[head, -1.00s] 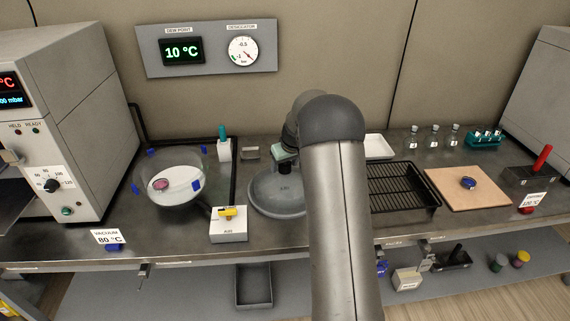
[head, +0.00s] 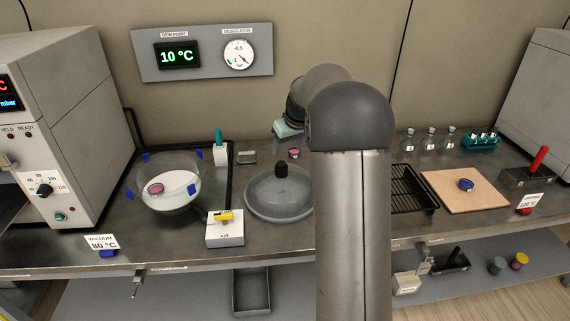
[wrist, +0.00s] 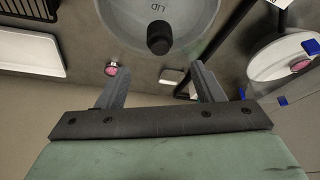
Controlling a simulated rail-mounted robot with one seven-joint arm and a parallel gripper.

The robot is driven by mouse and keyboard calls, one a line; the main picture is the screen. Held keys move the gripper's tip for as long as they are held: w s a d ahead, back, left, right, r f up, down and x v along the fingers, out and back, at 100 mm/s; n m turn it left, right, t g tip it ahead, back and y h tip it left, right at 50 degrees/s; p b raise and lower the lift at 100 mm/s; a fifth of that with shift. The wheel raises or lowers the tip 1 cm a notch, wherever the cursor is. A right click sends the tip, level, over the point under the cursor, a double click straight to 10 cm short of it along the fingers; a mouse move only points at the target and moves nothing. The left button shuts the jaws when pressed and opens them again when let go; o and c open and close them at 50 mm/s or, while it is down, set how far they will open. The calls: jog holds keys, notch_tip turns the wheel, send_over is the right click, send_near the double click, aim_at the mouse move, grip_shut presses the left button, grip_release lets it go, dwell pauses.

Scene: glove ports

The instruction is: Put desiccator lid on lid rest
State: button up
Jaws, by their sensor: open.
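The desiccator lid (head: 279,204) is a grey translucent dome with a black knob (head: 281,170). It sits level on the bench area right of the open desiccator bowl (head: 153,198). I cannot make out the lid rest apart from the lid; whatever lies under it is hidden. My gripper (wrist: 160,78) is open and empty. In the head view it is above and behind the lid, partly hidden by my arm. In the wrist view the lid (wrist: 190,18) shows its "LID" marking, and the knob (wrist: 159,38) is beyond the fingertips, apart from them.
The bowl holds a white plate with a pink-topped dish (head: 156,189). A white valve block (head: 225,229) stands at front, a teal-capped bottle (head: 220,150) behind. A small pink-topped item (head: 294,153) is behind the lid. A black rack (head: 413,190) and tan board (head: 465,190) are at right.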

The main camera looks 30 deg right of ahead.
jog(key=s+a+r+g, duration=0.1)
jog(key=s+a+g, duration=0.1)
jog(key=s+a, duration=1.3)
jog(key=s+a+f+g, duration=0.1)
jog(key=s+a+f, duration=0.1)
jog(key=s, duration=0.9)
jog(key=s+a+f+g, duration=0.1)
jog(key=s+a+f, duration=0.2)
jog(key=s, duration=0.8)
jog(key=shift+a+f+m, duration=0.2)
jog(key=shift+f+m, duration=0.1)
